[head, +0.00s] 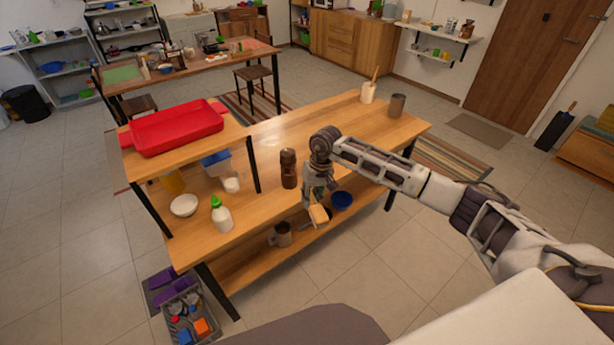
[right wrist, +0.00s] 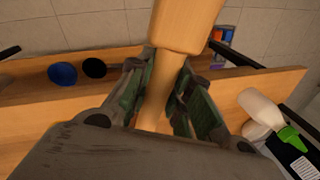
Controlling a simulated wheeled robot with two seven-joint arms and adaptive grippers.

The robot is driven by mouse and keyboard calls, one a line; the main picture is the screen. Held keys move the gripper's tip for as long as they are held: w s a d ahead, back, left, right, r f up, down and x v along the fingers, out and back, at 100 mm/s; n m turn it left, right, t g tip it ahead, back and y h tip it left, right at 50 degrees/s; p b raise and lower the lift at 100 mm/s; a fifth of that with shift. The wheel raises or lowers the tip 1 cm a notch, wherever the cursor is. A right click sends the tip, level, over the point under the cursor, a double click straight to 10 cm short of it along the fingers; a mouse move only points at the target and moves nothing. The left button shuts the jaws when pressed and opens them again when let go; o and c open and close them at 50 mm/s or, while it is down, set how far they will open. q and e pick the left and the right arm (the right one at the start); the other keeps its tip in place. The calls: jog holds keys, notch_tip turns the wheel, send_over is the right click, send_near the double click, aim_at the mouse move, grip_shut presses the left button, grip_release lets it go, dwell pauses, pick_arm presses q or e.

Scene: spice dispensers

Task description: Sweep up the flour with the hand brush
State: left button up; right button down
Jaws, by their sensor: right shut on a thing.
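My right gripper (head: 318,194) is shut on the wooden handle of the hand brush (head: 319,214), just off the table's front edge. In the right wrist view the right gripper (right wrist: 163,95) has its fingers on both sides of the pale handle, and the wider wooden part of the brush (right wrist: 190,28) points to the top of the picture. The bristles are not clearly visible. I cannot make out any flour on the wooden table (head: 330,130); bright patches there may be glare. My left gripper is out of view.
A dark brown mill (head: 289,168) stands on the table left of the gripper. A green-capped bottle (head: 222,216) and white bowl (head: 183,205) are further left. A red tray (head: 175,130) sits on the raised shelf.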

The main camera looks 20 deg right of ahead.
jog(key=s+f, duration=1.2)
jog(key=f, duration=0.2)
jog(key=shift+s+a+f, duration=0.25)
